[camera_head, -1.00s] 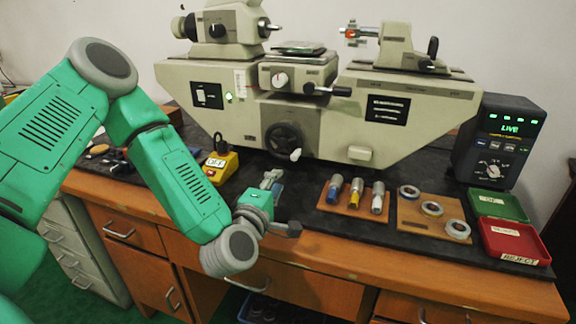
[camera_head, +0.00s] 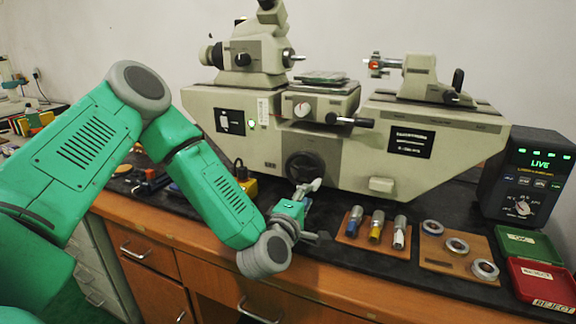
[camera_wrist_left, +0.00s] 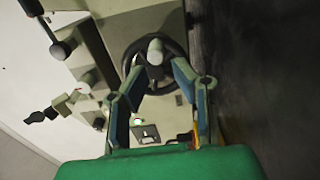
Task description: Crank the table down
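The dark handwheel (camera_head: 302,163) is on the front of the grey-beige measuring machine (camera_head: 360,160), below its small table (camera_head: 322,101). In the left wrist view the handwheel (camera_wrist_left: 141,50) carries a pale crank knob (camera_wrist_left: 155,51). My left gripper (camera_head: 312,187) is just in front of the wheel's lower edge. In the left wrist view its two fingers (camera_wrist_left: 159,70) are spread, with the knob showing between their tips and gaps on both sides. I cannot tell whether they touch it. In the head view the gripper largely covers the knob. My right gripper is out of view.
A wooden block with several cylinders (camera_head: 376,228) and a board of rings (camera_head: 457,249) lie right of my left gripper. Green (camera_head: 530,247) and red (camera_head: 541,283) trays and a display box (camera_head: 522,180) stand farther right. A yellow block (camera_head: 249,187) is partly hidden behind my arm.

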